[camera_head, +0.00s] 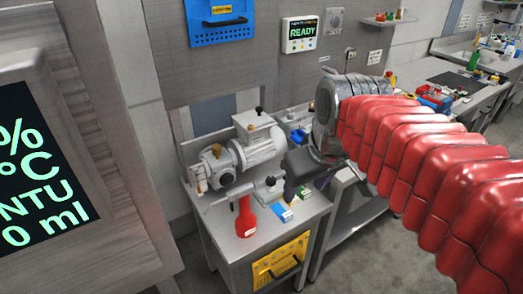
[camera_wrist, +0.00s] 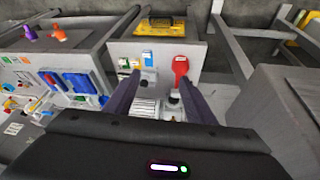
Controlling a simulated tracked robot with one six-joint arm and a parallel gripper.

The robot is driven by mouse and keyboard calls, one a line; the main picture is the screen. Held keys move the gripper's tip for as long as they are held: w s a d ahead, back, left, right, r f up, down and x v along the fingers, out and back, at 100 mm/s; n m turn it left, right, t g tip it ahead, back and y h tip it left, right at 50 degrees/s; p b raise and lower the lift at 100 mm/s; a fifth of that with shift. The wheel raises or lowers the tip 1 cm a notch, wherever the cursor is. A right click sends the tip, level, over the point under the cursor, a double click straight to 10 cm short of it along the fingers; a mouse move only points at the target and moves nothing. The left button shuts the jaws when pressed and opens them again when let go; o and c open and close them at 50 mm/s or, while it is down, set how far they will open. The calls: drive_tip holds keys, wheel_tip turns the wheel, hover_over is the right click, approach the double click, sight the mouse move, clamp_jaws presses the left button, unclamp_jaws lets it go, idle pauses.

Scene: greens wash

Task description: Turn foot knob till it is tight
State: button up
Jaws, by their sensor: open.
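A grey-white motor-like machine (camera_head: 258,145) stands on a small metal bench. A dark-topped knob (camera_head: 271,182) sits low at its front, and I take it for the foot knob. It seems to show in the wrist view (camera_wrist: 148,80) between my fingers, nearer the left one. My gripper (camera_wrist: 159,84) is open, its two dark fingers apart with nothing held. In the head view my gripper (camera_head: 297,168) is right of the machine, partly hidden by the arm's silver wrist. No contact with the knob is visible. Its threads and seating cannot be seen.
The bench front has a yellow panel (camera_head: 281,261). A wall display (camera_head: 301,34) reads READY.

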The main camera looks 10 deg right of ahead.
drive_tip(key=s+f+m+t, duration=0.1)
drive_tip(key=s+f+m, duration=0.2)
drive_tip(key=s+f, duration=0.2)
drive_tip(key=shift+s+a+f, duration=0.15)
drive_tip(key=shift+s+f, duration=0.2)
drive_tip(key=shift+s, duration=1.15)
